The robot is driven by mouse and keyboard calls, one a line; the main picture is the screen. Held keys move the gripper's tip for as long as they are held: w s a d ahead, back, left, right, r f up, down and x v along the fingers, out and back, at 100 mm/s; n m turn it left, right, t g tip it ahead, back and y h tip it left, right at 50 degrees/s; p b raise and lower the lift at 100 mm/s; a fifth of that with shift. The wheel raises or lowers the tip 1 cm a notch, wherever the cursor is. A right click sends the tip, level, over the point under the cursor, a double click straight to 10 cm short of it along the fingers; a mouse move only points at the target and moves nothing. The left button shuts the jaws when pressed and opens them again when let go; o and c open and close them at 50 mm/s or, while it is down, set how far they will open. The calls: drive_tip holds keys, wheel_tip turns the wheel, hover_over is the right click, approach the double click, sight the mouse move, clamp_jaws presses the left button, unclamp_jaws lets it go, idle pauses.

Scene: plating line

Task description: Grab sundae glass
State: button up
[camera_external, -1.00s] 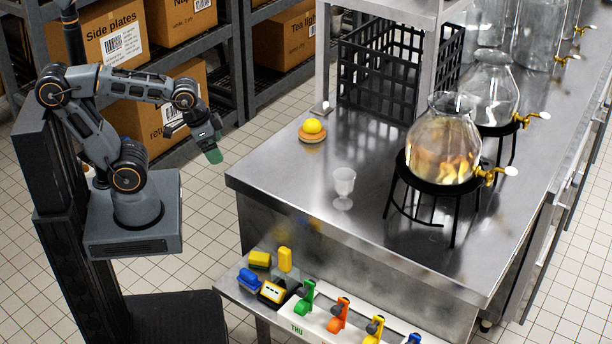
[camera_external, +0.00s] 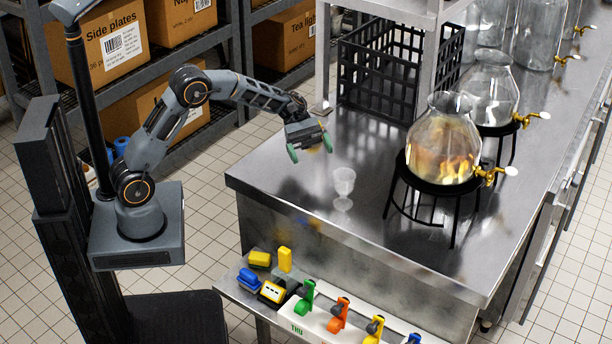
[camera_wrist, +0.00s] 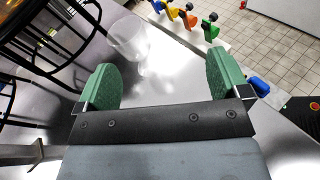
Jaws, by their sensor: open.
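The clear sundae glass (camera_external: 344,181) stands upright on the steel counter (camera_external: 290,200), near its front left part. In the wrist view the glass (camera_wrist: 127,42) is faint and blurred, above and between my fingers and apart from them. My gripper (camera_external: 310,148) hangs over the counter to the left of and behind the glass. Its two green fingers are spread, and nothing is between them. In the wrist view my gripper (camera_wrist: 163,85) shows both green pads wide apart.
A black mesh crate (camera_external: 385,75) stands behind. A glass dispenser (camera_external: 443,145) on a black stand (camera_external: 399,200) is right of the glass. A lower shelf (camera_external: 235,290) holds several colored tools. The counter just around the glass is clear.

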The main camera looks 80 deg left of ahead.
sight(341, 170)
drive_tip(key=w+a+f+n+t+h, duration=0.2)
drive_tip(key=w+a, duration=0.1)
drive_tip(key=shift+n, duration=0.4)
drive_tip(key=shift+w+p+x, duration=0.25)
drive_tip(key=shift+p+x, duration=0.2)
drive_tip(key=shift+x, duration=2.95)
drive_tip(key=shift+w+p+x, duration=0.2)
drive_tip(key=shift+p+x, duration=0.25)
drive_tip(key=shift+x, duration=2.9)
drive_tip(key=shift+a, duration=0.15)
drive_tip(key=shift+c, duration=0.2)
drive_tip(key=c, duration=1.4)
